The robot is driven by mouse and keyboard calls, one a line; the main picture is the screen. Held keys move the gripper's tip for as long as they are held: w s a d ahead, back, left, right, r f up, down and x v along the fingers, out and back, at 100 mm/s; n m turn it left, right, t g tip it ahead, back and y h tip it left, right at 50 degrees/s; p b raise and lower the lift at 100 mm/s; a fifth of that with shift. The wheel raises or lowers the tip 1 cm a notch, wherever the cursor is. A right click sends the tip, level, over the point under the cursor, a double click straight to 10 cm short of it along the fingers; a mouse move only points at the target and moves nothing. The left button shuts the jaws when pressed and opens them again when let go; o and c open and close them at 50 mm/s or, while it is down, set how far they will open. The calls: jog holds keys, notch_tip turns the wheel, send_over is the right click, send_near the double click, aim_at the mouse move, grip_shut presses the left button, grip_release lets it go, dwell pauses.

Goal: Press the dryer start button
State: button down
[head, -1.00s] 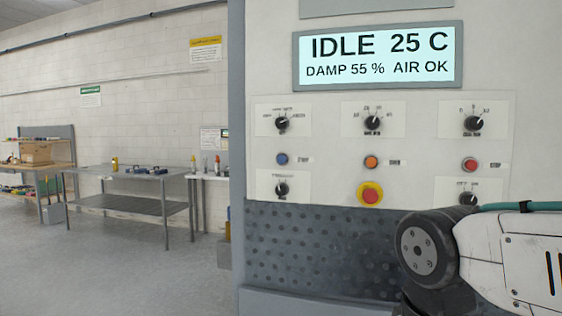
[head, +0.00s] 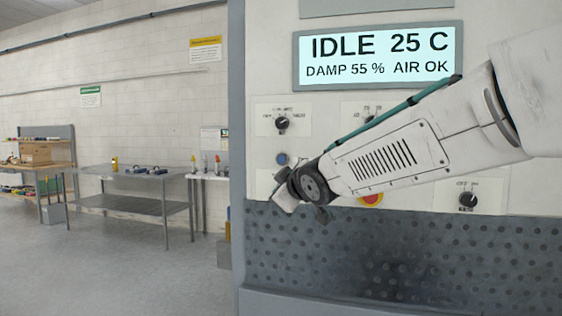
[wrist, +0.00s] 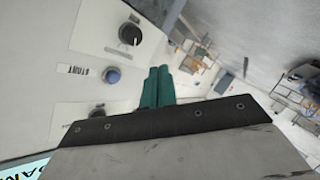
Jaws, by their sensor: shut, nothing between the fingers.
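The dryer's blue start button (head: 282,159) is on the left of the white panel, just above the end of my arm in the head view. In the wrist view, the blue button (wrist: 112,75) has a "START" label (wrist: 75,70) beside it. My gripper (wrist: 160,70) shows there as two teal fingers, shut together and empty. The fingers are to the right of the button in that picture and look apart from it. In the head view my arm's end hides the fingertips and part of the lower-left dial plate.
The display (head: 378,56) reads IDLE 25 C, DAMP 55 %, AIR OK. Black dials (head: 282,122) surround the buttons. Open floor and a metal table (head: 135,172) are to the left.

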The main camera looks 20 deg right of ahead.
aim_at(281, 161)
notch_tip(281, 161, up, 6)
jog(key=a+n+t+y, duration=0.2)
jog(key=shift+w+a+n, duration=0.15)
jog(key=shift+w+n, duration=0.25)
jog(key=shift+w, duration=0.05)
jog(key=shift+t, duration=0.3)
jog(key=shift+w+d, duration=0.8)
jog(key=shift+w, duration=0.45)
jog(key=shift+w+d, duration=0.8)
jog(key=shift+w, duration=0.4)
jog(key=shift+w+d, duration=0.8)
jog(key=shift+w, duration=0.45)
jog(key=shift+w, duration=0.1)
jog(key=shift+w+d, duration=0.2)
jog(key=shift+w, duration=0.05)
jog(key=shift+w+d, duration=0.3)
jog(key=shift+w, duration=0.1)
jog(key=shift+s+a, duration=0.5)
jog(key=shift+s, duration=0.25)
